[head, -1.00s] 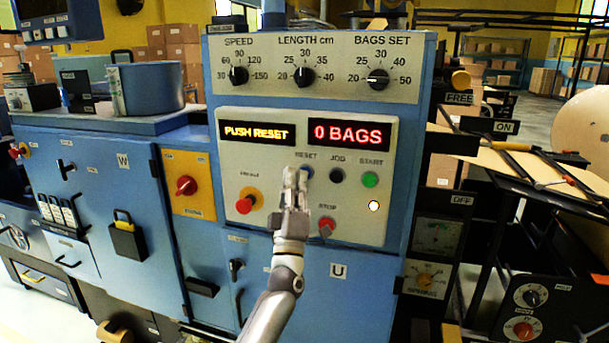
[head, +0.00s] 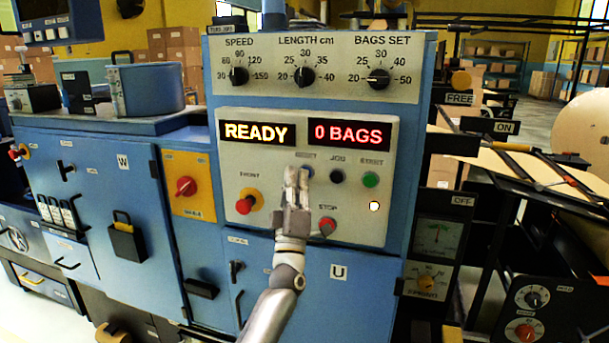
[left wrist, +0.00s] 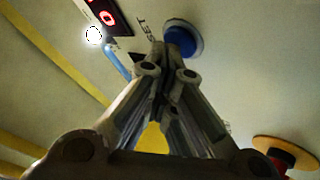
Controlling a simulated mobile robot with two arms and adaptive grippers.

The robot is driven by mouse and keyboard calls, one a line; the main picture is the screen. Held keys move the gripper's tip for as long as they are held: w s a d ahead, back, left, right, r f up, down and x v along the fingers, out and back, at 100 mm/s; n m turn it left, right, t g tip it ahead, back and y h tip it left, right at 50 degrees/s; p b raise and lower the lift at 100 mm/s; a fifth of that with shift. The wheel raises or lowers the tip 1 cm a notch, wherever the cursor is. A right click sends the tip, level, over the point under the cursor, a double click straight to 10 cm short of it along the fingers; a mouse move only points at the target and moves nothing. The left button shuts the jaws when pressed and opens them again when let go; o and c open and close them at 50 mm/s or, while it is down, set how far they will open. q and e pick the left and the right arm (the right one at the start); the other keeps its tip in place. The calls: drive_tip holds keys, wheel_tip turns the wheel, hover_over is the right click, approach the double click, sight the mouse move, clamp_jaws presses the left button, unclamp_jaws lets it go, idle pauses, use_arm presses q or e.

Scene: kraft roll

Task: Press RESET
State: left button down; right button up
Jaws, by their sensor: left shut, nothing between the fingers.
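The blue RESET button (head: 307,172) is on the light grey control panel, under its label and left of the black JOG button (head: 337,176). My left gripper (head: 297,172) is shut and empty, its fingertips at the RESET button and partly covering it. In the left wrist view the blue button (left wrist: 181,40) shows just beyond the closed fingertips (left wrist: 170,50); whether they touch it I cannot tell. The left display (head: 257,133) reads READY in yellow. The right display (head: 348,135) reads 0 BAGS in red. My right gripper is not in view.
The green START button (head: 370,180) is right of JOG. A red STOP button (head: 327,226) is below, close to my left wrist. A red mushroom button (head: 246,203) is at the panel's lower left. A lit white lamp (head: 374,206) is at lower right. Dials (head: 305,76) are above.

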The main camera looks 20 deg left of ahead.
use_arm(q)
drive_tip(key=shift+s+p, duration=0.6)
drive_tip(key=shift+s, duration=0.2)
drive_tip(key=s+p, duration=0.3)
drive_tip(key=s, duration=0.2)
idle(0.5)
